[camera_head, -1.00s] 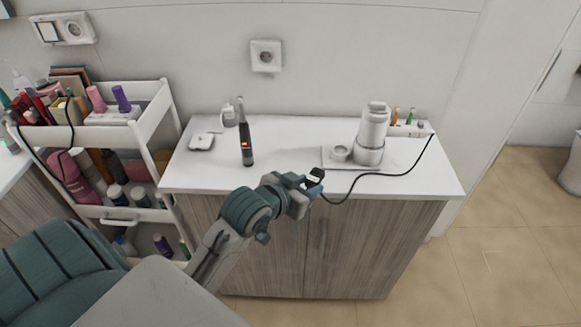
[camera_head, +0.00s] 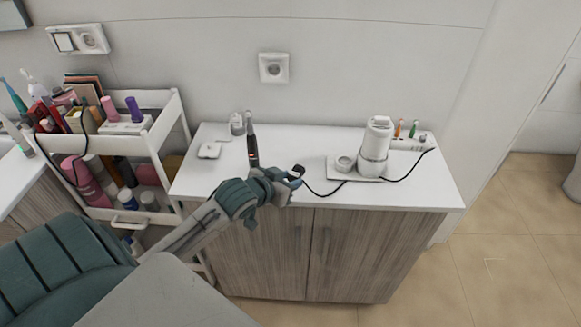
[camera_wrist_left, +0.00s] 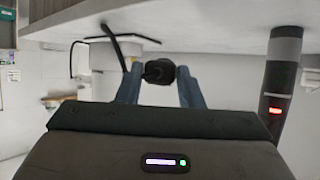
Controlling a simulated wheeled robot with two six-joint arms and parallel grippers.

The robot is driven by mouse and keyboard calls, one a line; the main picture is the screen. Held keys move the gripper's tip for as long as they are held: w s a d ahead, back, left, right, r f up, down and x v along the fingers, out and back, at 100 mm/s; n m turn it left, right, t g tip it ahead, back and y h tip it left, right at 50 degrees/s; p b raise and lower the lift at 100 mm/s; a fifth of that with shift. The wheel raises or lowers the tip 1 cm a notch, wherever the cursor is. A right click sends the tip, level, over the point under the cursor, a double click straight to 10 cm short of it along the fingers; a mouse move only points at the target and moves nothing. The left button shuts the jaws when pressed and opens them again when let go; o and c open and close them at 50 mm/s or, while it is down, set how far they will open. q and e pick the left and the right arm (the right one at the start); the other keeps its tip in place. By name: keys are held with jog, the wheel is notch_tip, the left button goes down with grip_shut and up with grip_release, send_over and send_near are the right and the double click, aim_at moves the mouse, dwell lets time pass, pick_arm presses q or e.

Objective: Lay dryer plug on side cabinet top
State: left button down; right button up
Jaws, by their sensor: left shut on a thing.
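The black dryer plug (camera_head: 298,170) is at the tips of my left gripper (camera_head: 291,178), over or at the front edge of the white side cabinet top (camera_head: 225,185). In the left wrist view the plug (camera_wrist_left: 158,72) sits between the two blue fingers of the left gripper (camera_wrist_left: 160,80), which are shut on it. I cannot tell whether the plug touches the top. Its black cord (camera_head: 325,193) runs right along the top, passes the white tray and reaches the back right corner. My right gripper is not in view.
A dark upright device (camera_head: 252,148) stands just behind my left gripper; it also shows in the left wrist view (camera_wrist_left: 283,85). A white appliance (camera_head: 377,145) stands on a tray (camera_head: 340,164) at right. A small white box (camera_head: 209,150) lies at left. The front right top is clear.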

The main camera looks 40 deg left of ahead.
aim_at(290, 172)
pick_arm(q)
jog(key=w+a, duration=0.2)
jog(key=w, duration=0.1)
jog(key=w+a+p, duration=0.1)
jog(key=w, duration=0.1)
jog(key=shift+a+f, duration=0.1)
jog(key=shift+a, duration=0.05)
jog(key=shift+w+a+f, duration=0.2)
jog(key=shift+w+a, duration=0.05)
jog(key=shift+w, duration=0.2)
notch_tip(290, 172, down, 3)
jog(key=shift+p, duration=0.85)
jog(key=shift+f, duration=0.25)
jog(key=c, duration=1)
grip_release()
jog(key=shift+f, duration=0.1)
jog(key=shift+o, duration=0.2)
